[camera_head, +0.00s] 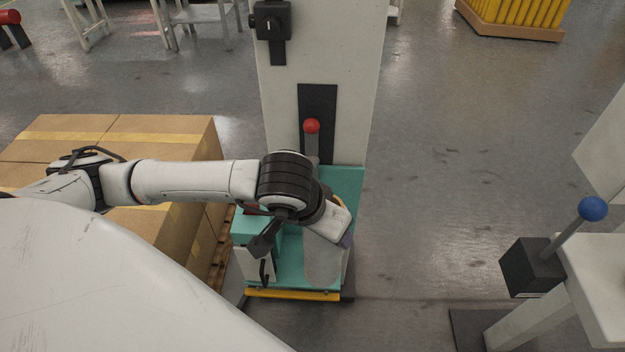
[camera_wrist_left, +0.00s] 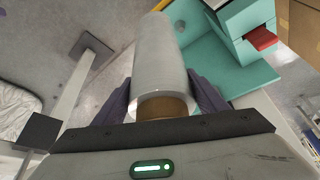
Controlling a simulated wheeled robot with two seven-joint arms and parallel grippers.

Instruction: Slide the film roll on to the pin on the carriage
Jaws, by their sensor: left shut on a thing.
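The film roll (camera_wrist_left: 160,60) is a pale grey cylinder with a brown core (camera_wrist_left: 165,106) at its near end. My left gripper (camera_wrist_left: 166,98) is shut on it, with one dark finger on each side. In the head view the roll (camera_head: 323,264) hangs roughly upright below my left wrist, over the teal carriage (camera_head: 290,268). The carriage has a yellow front bar (camera_head: 290,295). I cannot make out the pin, and whether the roll's lower end touches the carriage is unclear. My right gripper is not in view.
A pale column (camera_head: 335,60) with a red-knobbed lever (camera_head: 312,127) rises behind the carriage. Cardboard boxes (camera_head: 165,128) stand on a pallet at the left. A stand with a blue-knobbed lever (camera_head: 592,209) is at the right. Floor between is clear.

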